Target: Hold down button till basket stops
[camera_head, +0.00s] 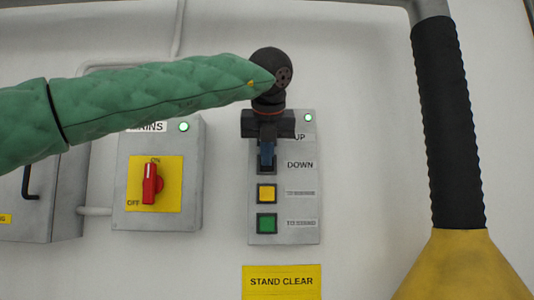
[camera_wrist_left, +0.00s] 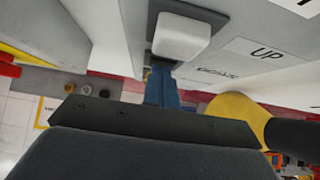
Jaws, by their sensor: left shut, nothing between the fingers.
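The grey button panel (camera_head: 300,225) is on the wall in the middle of the head view, with UP and DOWN labels and yellow (camera_head: 267,193) and green (camera_head: 267,223) buttons lower down. My left gripper (camera_head: 267,163) is in front of its upper part, shut and empty, with blue fingers pointing down over the DOWN row. It hides the upper buttons in the head view. In the left wrist view, the shut fingertips (camera_wrist_left: 162,75) are close to a pale square button (camera_wrist_left: 181,37) left of the UP label. I cannot tell whether they touch it. No basket is visible.
A grey mains box (camera_head: 190,205) with a red switch (camera_head: 152,184) is left of the panel. A yellow STAND CLEAR sign (camera_head: 282,282) is below. A ribbed black sleeve (camera_head: 448,120) above a yellow cone (camera_head: 463,268) fills the right side. Bare wall lies between.

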